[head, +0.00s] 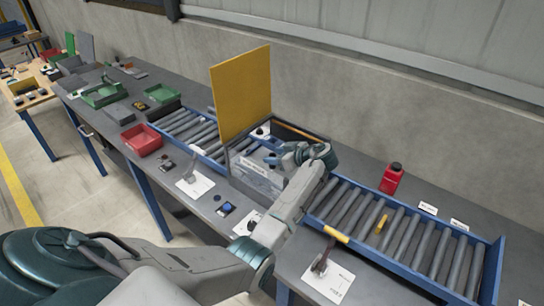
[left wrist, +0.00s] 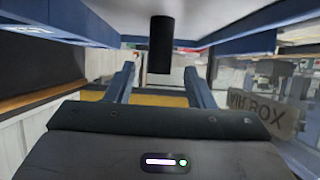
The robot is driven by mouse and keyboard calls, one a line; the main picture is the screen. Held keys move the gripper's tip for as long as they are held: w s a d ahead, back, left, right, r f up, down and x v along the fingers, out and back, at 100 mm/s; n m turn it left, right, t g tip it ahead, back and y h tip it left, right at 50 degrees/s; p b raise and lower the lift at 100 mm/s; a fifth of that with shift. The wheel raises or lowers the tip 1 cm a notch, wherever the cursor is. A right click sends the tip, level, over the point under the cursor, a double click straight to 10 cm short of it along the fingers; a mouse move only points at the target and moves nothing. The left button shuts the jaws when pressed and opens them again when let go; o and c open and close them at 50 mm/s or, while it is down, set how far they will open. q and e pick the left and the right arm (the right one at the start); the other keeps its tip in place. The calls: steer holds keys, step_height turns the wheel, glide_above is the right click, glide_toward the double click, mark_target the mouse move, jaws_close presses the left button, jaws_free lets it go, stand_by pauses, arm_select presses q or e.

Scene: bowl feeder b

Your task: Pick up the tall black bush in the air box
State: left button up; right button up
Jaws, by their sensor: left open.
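The air box (head: 255,178) is a pale, see-through box on the bench, with its yellow lid (head: 241,92) standing up. My left gripper (head: 274,152) reaches into it from the right, its fingers roughly level. In the left wrist view, which looks upside down, the tall black bush (left wrist: 161,45) is a plain black cylinder joined to a pale surface at the picture top. The open blue fingers of my left gripper (left wrist: 160,82) lie on either side of it, with gaps showing. Whether it is fully between the tips is unclear. My right gripper is not seen.
Roller conveyors (head: 405,240) run on both sides of the box. A red bottle (head: 391,179) stands behind the right one. A red bin (head: 143,139) and a green bin (head: 102,95) sit to the left. The box's walls and raised lid closely surround the gripper.

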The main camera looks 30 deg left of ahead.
arm_select(q)
steer(key=shift+a+f, duration=0.1)
steer(key=shift+a, duration=0.1)
steer(key=shift+w+f, duration=0.1)
steer(key=shift+w, duration=0.05)
jaws_close()
